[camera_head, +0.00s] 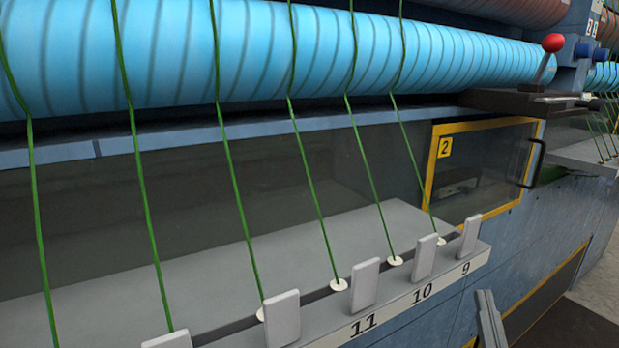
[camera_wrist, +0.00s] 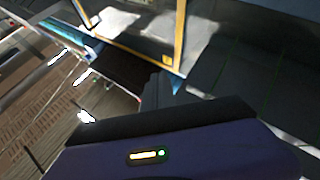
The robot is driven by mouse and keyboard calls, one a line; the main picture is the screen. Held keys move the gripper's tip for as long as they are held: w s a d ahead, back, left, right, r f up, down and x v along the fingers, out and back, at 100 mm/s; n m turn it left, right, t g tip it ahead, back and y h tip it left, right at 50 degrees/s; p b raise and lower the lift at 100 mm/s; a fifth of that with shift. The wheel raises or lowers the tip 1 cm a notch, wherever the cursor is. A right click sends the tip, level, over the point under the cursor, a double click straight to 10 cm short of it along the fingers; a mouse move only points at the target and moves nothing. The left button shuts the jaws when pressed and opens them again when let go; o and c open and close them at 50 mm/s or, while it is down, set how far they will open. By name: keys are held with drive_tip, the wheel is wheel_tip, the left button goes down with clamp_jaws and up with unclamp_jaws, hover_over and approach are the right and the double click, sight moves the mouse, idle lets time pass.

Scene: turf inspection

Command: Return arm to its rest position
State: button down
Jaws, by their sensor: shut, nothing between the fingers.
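My gripper (camera_head: 488,318) shows only as a narrow grey tip at the bottom edge of the head view, right of the numbered ledge. It is shut and empty. In the wrist view its grey fingers (camera_wrist: 156,90) stick up past the dark wrist housing, with nothing held. The fingers appear apart from the machine's front. The rest of my arm is out of the head view.
A ledge (camera_head: 440,283) marked 9, 10 and 11 carries grey tabs. Green yarns (camera_head: 236,200) run from it to a blue roller (camera_head: 430,55). A yellow-framed door (camera_head: 482,170) marked 2 has a black handle. A red-knobbed lever (camera_head: 552,43) stands above.

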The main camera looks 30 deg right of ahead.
drive_tip(key=s+a+f+n+g+y, duration=0.2)
drive_tip(key=s+a+f+y, duration=0.4)
drive_tip(key=s+a+f, duration=0.2)
drive_tip(key=s+a+f+n+g+y, duration=0.2)
drive_tip(key=s+a+f+y, duration=0.5)
drive_tip(key=s+a, duration=0.5)
drive_tip(key=a+f+g, duration=0.1)
drive_tip(key=a, duration=0.3)
drive_tip(key=shift+f+n+g+b, duration=0.3)
drive_tip(key=shift+f+n, duration=0.05)
drive_tip(key=shift+n, duration=0.05)
